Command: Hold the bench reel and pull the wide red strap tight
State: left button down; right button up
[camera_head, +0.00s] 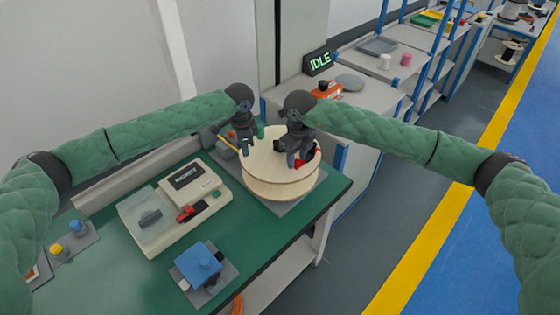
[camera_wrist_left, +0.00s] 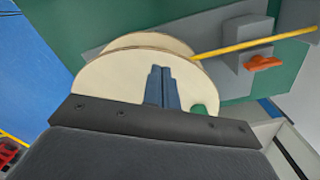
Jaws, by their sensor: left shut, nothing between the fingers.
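The bench reel (camera_head: 280,184), with two pale round flanges, sits at the far right corner of the green bench; its flanges also show in the left wrist view (camera_wrist_left: 115,82). My left gripper (camera_head: 244,150) is shut and empty at the reel's left edge; its closed fingers (camera_wrist_left: 162,70) appear in front of the near flange, and contact is unclear. My right gripper (camera_head: 293,162) is over the reel's right part, pointing down. A bit of the red strap (camera_head: 313,153) shows just right of it. The right fingertips are too small to tell whether they hold it.
A beige machine (camera_head: 187,180) with a clear lid stands left of the reel. A blue block on a grey plate (camera_head: 203,264) lies at the bench's front. A yellow rod (camera_wrist_left: 235,47) reaches the reel from a grey bracket. An IDLE sign (camera_head: 319,61) stands behind.

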pick_arm(q)
jog(key=shift+f, duration=0.65)
pick_arm(e)
jog(key=shift+c, duration=0.2)
jog(key=c, duration=0.8)
